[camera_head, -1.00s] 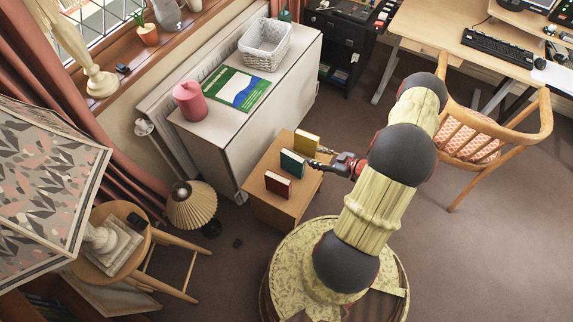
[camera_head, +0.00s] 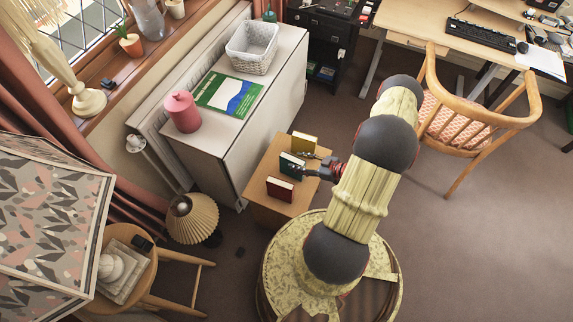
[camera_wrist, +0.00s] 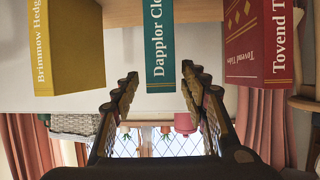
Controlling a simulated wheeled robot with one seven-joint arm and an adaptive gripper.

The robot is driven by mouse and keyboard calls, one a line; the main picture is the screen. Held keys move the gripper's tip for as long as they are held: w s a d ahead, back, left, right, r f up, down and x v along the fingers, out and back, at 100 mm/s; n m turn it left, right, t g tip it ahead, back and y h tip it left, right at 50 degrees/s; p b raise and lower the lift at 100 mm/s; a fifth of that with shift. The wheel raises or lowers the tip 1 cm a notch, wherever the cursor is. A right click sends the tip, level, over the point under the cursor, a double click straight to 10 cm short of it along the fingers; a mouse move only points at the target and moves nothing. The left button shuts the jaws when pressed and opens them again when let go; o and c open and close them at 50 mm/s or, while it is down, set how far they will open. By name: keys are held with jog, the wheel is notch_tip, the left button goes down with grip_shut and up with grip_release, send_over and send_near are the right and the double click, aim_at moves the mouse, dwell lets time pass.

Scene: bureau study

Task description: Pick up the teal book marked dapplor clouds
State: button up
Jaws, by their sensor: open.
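The teal book (camera_head: 291,167) marked "Dapplor Clo..." stands upright on a small wooden cabinet (camera_head: 256,196), between a yellow book (camera_head: 304,143) and a red book (camera_head: 280,189). In the wrist view the teal book's spine (camera_wrist: 160,45) faces me, its title running along it. My gripper (camera_wrist: 153,82) is open and empty there, its fingers spread to either side of the teal spine's near end. In the head view my gripper (camera_head: 308,168) is beside the teal book, at its right; whether it touches the book I cannot tell.
The yellow book (camera_wrist: 68,45) and red book (camera_wrist: 258,42) flank the teal one with gaps between. A white cabinet (camera_head: 225,140) behind holds a pink canister (camera_head: 182,112), a green booklet (camera_head: 228,95) and a white basket (camera_head: 252,47). A wooden chair (camera_head: 480,120) stands at right.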

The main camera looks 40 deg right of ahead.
aim_at(286, 160)
jog(key=b+x, duration=0.2)
jog(key=x, duration=0.4)
jog(key=shift+w+a+f, duration=0.1)
jog(key=shift+w+a, duration=0.15)
jog(key=shift+w+a+f, duration=0.1)
jog(key=shift+w+f, duration=0.1)
jog(key=shift+w, duration=0.4)
jog(key=shift+c, duration=1.3)
grip_shut()
